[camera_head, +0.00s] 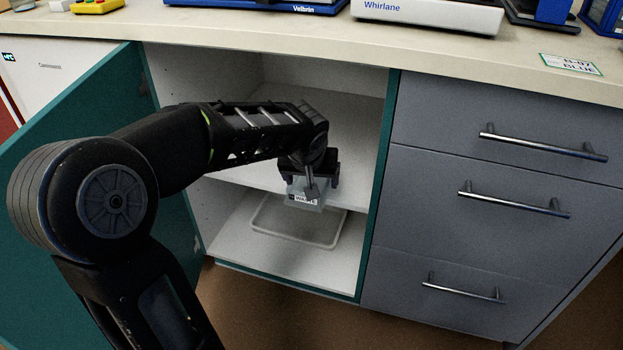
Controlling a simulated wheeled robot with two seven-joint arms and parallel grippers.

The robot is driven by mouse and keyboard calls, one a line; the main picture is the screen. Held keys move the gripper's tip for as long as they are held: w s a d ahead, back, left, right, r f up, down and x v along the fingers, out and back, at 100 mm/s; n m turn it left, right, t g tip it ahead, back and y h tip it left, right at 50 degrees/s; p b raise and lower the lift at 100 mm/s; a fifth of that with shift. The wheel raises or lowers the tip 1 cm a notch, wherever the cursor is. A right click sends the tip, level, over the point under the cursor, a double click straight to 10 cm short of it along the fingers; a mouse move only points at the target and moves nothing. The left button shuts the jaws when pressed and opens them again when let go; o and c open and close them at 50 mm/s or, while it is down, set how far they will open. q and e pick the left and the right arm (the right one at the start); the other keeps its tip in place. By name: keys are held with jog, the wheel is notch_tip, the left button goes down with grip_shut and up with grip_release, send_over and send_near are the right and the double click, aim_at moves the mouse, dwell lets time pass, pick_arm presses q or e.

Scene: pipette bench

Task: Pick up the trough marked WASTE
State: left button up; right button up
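The trough marked WASTE (297,198) is a small, pale, translucent box with a white label on its near side. It is at the mouth of the open cabinet, and its lower edge shows below the front edge of the middle shelf. My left gripper (311,188) reaches in from the left and is above the trough, with one dark finger against its near side. It appears shut on the trough. The far finger is hidden. My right gripper is out of view.
A white tray (336,240) lies on the cabinet floor below. The cabinet's teal door (70,140) stands open at the left. Grey drawers (480,225) with bar handles are at the right. The benchtop (330,42) overhangs the cabinet, with devices along its back.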

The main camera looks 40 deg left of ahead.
pick_arm(q)
jog(key=shift+r+p, duration=0.6)
jog(key=shift+r, duration=0.65)
